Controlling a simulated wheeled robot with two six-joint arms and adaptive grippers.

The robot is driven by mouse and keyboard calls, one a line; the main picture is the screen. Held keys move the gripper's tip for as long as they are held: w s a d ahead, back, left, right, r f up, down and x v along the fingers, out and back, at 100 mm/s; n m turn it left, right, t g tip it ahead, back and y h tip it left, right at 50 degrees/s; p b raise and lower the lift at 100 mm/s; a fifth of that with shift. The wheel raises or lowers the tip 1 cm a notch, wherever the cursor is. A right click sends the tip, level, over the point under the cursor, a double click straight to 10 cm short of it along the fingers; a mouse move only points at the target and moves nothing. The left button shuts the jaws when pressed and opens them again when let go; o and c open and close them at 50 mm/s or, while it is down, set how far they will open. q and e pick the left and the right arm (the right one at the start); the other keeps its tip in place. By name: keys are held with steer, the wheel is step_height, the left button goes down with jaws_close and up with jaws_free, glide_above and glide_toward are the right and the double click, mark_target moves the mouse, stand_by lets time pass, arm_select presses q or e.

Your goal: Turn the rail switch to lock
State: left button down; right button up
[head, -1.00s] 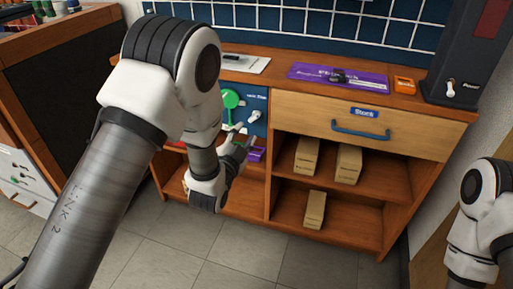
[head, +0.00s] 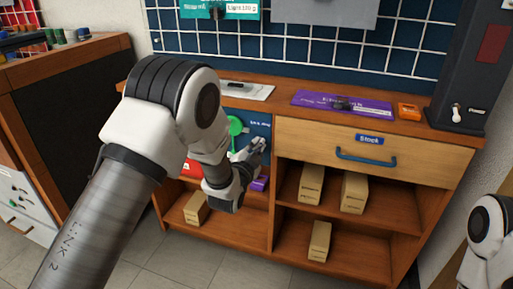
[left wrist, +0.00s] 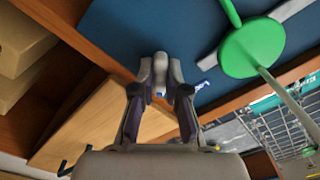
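The rail switch is a pale grey knob (left wrist: 160,66) on a blue panel (left wrist: 130,25) of the wooden bench. In the left wrist view it sits between the fingertips of my left gripper (left wrist: 161,80), one finger on each side with almost no gap. In the head view my left gripper (head: 257,146) is at the blue panel (head: 258,127) with its fingers close together, and it hides the switch. Which mark the switch points to cannot be read. My right gripper is out of view; only part of my right arm shows at the right edge.
A green round disc (left wrist: 252,47) stands out from the panel beside my left gripper. A drawer with a blue handle (head: 366,157) is to the right, above shelves with several boxes (head: 354,193). A purple mat (head: 342,104) lies on the bench top.

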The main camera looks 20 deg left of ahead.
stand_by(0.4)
arm_select(q)
steer(key=n+p, duration=0.3)
steer(key=n, duration=0.1)
steer(key=shift+r, duration=0.1)
steer(key=n+p, duration=0.2)
steer(key=n, duration=0.3)
steer(key=shift+p, duration=0.3)
steer(key=n+p, duration=0.2)
steer(key=n, duration=0.2)
steer(key=shift+d+n, duration=0.1)
steer(key=shift+n, duration=0.2)
steer(key=shift+n+p, duration=1.2)
steer(key=shift+n, duration=1)
steer(key=c, duration=1.2)
jaws_free()
